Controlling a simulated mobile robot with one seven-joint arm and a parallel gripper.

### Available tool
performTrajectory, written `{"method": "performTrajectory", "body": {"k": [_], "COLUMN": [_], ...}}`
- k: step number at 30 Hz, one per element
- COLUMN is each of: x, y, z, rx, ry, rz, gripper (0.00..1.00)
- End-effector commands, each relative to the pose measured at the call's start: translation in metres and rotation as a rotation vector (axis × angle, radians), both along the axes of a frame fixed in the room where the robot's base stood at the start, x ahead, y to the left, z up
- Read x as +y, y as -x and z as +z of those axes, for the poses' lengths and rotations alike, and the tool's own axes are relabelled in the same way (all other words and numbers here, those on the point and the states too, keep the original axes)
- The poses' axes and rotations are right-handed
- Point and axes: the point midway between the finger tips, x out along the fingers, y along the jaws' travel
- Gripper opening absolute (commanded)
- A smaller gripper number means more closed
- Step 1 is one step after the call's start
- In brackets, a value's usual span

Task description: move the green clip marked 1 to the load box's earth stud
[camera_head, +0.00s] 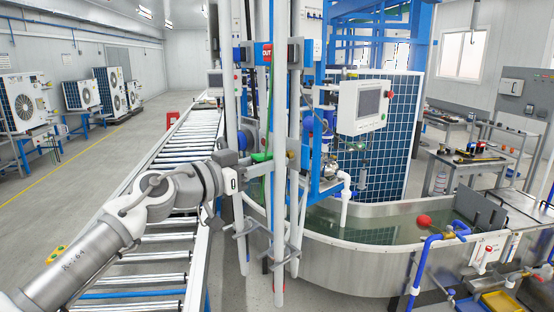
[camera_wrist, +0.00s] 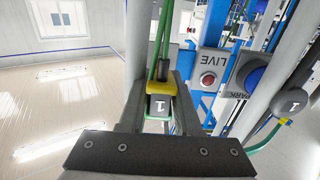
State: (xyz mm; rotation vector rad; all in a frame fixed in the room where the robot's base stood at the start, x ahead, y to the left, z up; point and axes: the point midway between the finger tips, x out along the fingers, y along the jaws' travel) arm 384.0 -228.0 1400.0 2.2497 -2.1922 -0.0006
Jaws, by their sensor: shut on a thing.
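My gripper (camera_head: 268,167) is at the upright pipes in the middle of the head view. In the wrist view my gripper (camera_wrist: 158,88) is shut on the green clip (camera_wrist: 159,106), which shows a dark block marked 1 and a yellow band. Green leads run up from it in that picture. A second dark rounded piece marked 1 (camera_wrist: 291,103), with a green lead, is at the right of the wrist view. I cannot make out the load box or its earth stud.
A grey box marked LIVE with a red button (camera_wrist: 208,80) and a blue round part labelled PARK (camera_wrist: 254,79) are close right of the gripper in the wrist view. Upright pipes crowd this area. A roller conveyor (camera_head: 165,235) and a curved water tank (camera_head: 345,268) flank it.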

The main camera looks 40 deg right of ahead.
Motion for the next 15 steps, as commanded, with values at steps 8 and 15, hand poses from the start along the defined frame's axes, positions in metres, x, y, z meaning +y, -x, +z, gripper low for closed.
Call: {"method": "performTrajectory", "body": {"k": [8, 15], "x": [0.012, 0.021], "y": [0.0, 0.0], "z": [0.0, 0.001], "rx": [0.0, -0.001], "ry": [0.001, 0.001], "rz": [0.001, 0.001], "gripper": [0.0, 0.0]}}
